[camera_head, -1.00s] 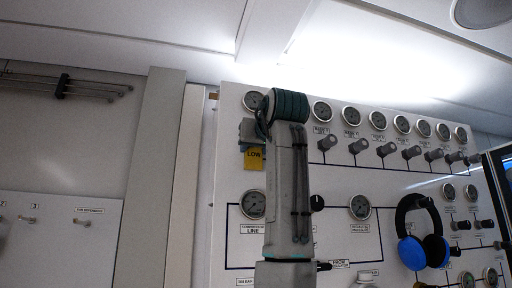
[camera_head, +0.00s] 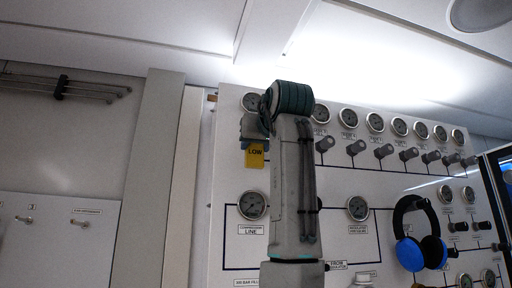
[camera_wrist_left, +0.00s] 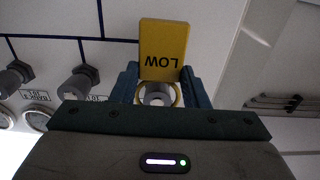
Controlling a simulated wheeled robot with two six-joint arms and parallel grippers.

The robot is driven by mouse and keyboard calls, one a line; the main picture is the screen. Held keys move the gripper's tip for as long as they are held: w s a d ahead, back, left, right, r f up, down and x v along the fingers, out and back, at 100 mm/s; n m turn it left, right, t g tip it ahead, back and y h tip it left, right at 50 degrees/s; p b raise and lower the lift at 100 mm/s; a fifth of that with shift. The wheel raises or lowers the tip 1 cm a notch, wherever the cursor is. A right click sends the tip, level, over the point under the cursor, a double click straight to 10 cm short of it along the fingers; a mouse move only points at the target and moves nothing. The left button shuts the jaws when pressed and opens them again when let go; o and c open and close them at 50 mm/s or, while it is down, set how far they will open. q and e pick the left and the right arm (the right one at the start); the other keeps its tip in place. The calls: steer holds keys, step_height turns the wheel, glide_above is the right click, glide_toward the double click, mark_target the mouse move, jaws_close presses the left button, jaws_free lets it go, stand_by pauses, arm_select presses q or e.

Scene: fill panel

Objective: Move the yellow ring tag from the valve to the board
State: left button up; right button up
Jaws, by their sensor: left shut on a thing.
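The yellow ring tag (camera_head: 255,156), marked LOW, hangs at the upper left of the gauge panel in the head view. My left gripper (camera_head: 252,136) is shut on it at its top, near the valve row. In the left wrist view, the tag (camera_wrist_left: 163,50) appears upside down between the blue fingers (camera_wrist_left: 160,88). Its ring (camera_wrist_left: 176,96) shows around the round grey end of a valve knob (camera_wrist_left: 157,96); I cannot tell how far along the knob it sits. The white board (camera_head: 60,262) with small hooks is at the lower left. My right gripper is not in view.
The gauge panel (camera_head: 230,175) carries rows of gauges and protruding grey knobs (camera_head: 355,148) right of my arm. Blue headphones (camera_head: 421,235) hang at its right. A pale vertical post (camera_head: 150,180) stands between panel and board.

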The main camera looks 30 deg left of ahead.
mark_target(255, 146)
arm_select(q)
steer(key=shift+b+v, duration=0.45)
steer(key=shift+v, duration=1.7)
steer(key=shift+a, duration=0.15)
stand_by(0.4)
